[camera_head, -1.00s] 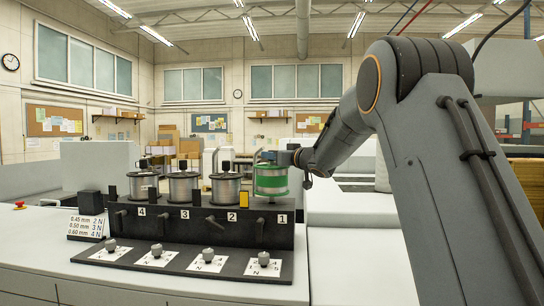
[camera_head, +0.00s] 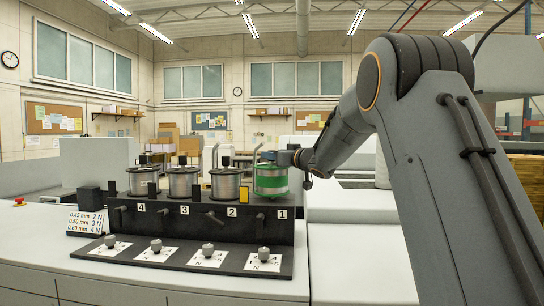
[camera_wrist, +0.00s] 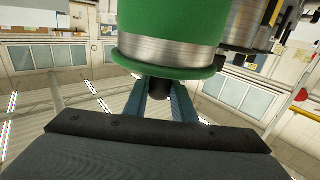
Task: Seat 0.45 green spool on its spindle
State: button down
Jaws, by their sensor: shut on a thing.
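The green spool (camera_head: 271,180), with silver wire between green flanges, is upright at station 1, at the right end of the dark spool stand (camera_head: 230,232). My gripper (camera_head: 289,158) is at its upper right. In the wrist view the spool (camera_wrist: 170,38) fills the top middle, and the blue fingers of my gripper (camera_wrist: 167,103) close around a dark piece at its end. The spindle under the spool is hidden. I cannot tell whether the spool rests fully on the stand.
Silver spools stand at station 2 (camera_head: 225,186), station 3 (camera_head: 183,183) and station 4 (camera_head: 142,181), close on the left. A bent guide rod (camera_head: 256,152) rises behind the green spool. A placard (camera_head: 86,221) lists wire sizes. Tension knobs line the front plate. The white top right of the stand is clear.

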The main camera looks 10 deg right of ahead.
aim_at(272, 176)
jog(key=shift+f+b, duration=0.5)
jog(key=shift+f, duration=0.1)
dwell(0.6)
jog(key=c, duration=1.4)
grip_release()
jog(key=shift+s+f, duration=0.1)
jog(key=shift+f, duration=0.5)
jog(key=b+v, duration=0.3)
jog(key=v, duration=0.4)
jog(key=shift+s+r, duration=0.3)
jog(key=shift+s, duration=0.05)
jog(key=shift+d, duration=0.1)
